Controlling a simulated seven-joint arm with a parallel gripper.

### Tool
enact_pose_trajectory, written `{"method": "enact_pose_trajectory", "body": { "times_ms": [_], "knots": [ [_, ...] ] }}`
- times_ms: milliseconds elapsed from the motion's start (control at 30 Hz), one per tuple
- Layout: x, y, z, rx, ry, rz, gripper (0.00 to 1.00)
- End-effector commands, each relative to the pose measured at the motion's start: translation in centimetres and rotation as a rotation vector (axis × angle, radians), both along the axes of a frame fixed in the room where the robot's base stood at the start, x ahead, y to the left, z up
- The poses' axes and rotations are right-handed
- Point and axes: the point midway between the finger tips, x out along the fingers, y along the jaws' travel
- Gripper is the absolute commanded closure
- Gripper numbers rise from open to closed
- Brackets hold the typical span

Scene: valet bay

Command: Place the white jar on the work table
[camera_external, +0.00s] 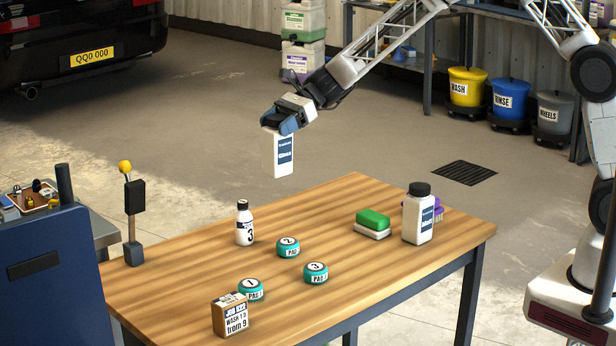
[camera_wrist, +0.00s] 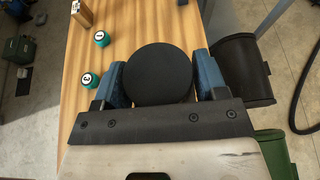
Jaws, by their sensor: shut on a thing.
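My gripper (camera_external: 284,122) is shut on a white jar (camera_external: 278,155) with a blue label and holds it upright in the air. In the external view the jar appears above and behind the far edge of the wooden work table (camera_external: 340,250). In the wrist view its round black lid (camera_wrist: 159,74) sits between the two blue fingers (camera_wrist: 160,84) and hides what is directly below. The table (camera_wrist: 140,22) shows to the left of the lid there. The gap between jar and tabletop cannot be told exactly.
On the table stand a similar white bottle with a black cap (camera_external: 418,220), a green-and-white sponge (camera_external: 372,222), a small bottle (camera_external: 244,224), teal tins (camera_external: 288,247) and a cardboard box (camera_external: 231,315). A post with a yellow knob (camera_external: 133,215) stands at the left. The table's back middle is clear.

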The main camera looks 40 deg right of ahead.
Motion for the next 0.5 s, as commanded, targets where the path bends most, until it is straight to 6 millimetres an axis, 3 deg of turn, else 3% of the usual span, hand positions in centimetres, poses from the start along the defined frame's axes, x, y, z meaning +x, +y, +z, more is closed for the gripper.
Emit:
{"method": "enact_pose_trajectory", "body": {
  "times_ms": [500],
  "knots": [
    [2.0,-13.8,0.1,-0.002,0.000,0.007,0.96]
  ]
}}
